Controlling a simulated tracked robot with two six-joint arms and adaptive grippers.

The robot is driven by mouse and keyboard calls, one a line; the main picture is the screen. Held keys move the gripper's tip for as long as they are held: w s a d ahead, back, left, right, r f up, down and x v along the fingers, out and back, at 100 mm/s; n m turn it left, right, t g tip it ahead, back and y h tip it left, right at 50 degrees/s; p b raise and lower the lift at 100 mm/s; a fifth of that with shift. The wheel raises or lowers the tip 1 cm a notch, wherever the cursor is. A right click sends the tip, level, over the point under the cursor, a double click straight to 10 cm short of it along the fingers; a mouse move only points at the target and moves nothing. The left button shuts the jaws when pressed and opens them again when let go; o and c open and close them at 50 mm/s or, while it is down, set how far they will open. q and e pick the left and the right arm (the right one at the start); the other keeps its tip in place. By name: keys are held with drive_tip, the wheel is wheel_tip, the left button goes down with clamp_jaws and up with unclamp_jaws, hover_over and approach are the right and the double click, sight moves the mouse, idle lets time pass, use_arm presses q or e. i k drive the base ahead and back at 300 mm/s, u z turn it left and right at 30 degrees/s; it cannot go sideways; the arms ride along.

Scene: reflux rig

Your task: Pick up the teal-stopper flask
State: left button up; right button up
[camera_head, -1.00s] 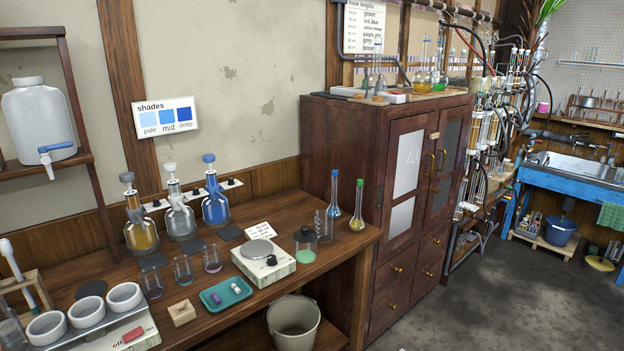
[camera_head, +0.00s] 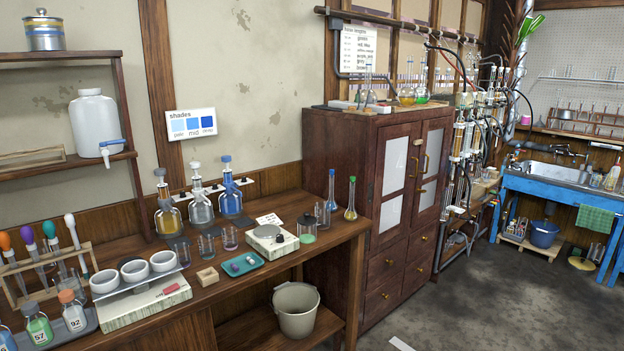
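No flask with a clearly teal stopper can be made out. Two slim long-necked flasks stand at the right end of the wooden bench: a blue-stopper flask (camera_head: 331,190) and a green-stopper flask (camera_head: 351,205) with yellow liquid. Several flasks stand on top of the dark cabinet, among them a clear one (camera_head: 367,95) and one with amber liquid (camera_head: 406,97); their stopper colours are too small to tell. Neither of my grippers is in view.
The bench (camera_head: 225,278) also holds dispenser bottles (camera_head: 201,207), a hotplate (camera_head: 271,239), a teal tray (camera_head: 243,265), white bowls (camera_head: 134,270) and a rack (camera_head: 50,274). A bucket (camera_head: 296,310) is below. The tall cabinet (camera_head: 345,160) adjoins the bench. Open floor (camera_head: 480,315) lies at right.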

sight(333, 205)
drive_tip(key=z, duration=0.2)
drive_tip(key=i, duration=0.85)
drive_tip(key=u, duration=0.1)
